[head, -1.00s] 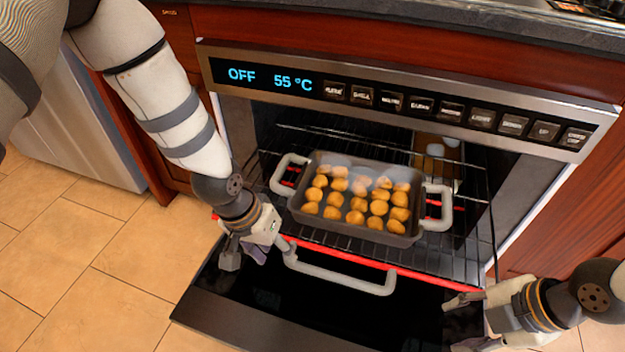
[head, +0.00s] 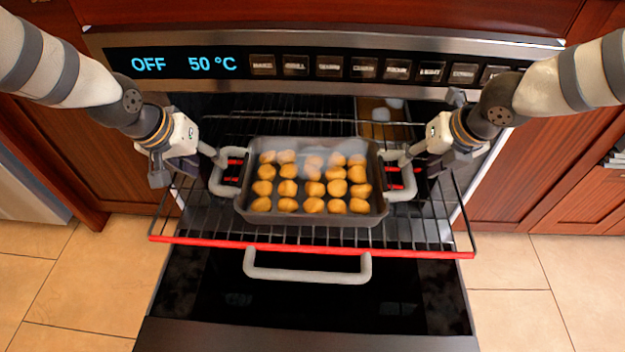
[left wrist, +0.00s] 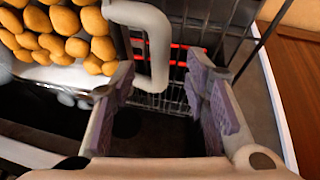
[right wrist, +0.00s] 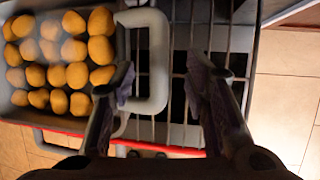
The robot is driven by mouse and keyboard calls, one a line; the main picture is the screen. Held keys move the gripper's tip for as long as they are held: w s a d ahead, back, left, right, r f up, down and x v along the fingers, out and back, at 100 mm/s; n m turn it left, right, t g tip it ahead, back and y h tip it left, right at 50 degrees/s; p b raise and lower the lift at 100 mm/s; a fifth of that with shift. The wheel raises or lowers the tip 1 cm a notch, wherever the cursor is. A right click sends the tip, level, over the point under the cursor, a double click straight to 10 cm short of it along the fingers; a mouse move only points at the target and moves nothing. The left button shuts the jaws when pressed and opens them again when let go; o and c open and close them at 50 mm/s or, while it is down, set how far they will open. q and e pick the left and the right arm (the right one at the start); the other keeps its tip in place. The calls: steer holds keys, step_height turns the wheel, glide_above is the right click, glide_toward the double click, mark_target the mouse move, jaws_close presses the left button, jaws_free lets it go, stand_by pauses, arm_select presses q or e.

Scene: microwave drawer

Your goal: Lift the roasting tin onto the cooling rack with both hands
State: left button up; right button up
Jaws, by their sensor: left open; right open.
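The dark grey roasting tin (head: 258,219), full of round golden potatoes, sits on the oven's pulled-out wire rack in the head view. It has a pale loop handle at each end. My left gripper (head: 212,160) is open at the tin's left handle (head: 217,182). In the left wrist view that handle (left wrist: 158,60) reaches between the open fingers. My right gripper (head: 408,160) is open at the tin's right handle (head: 410,185). In the right wrist view the handle (right wrist: 158,60) lies beside and partly between the open fingers. I cannot tell whether either gripper touches. No separate cooling rack is identifiable.
The wire oven rack (head: 430,225) has a red front edge above the lowered oven door (head: 300,335) with its pale bar handle (head: 305,274). The control panel (head: 330,66) reads OFF and 50 °C. Red glowing bars show beneath the rack. Tiled floor lies on both sides.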

mark_target(216, 168)
arm_select(q)
steer(key=x, duration=0.6)
arm_select(e)
steer(key=x, duration=0.6)
arm_select(q)
jaws_close()
arm_select(e)
jaws_close()
arm_select(q)
steer(key=shift+w+r, duration=0.1)
arm_select(e)
steer(key=shift+w+r, duration=0.1)
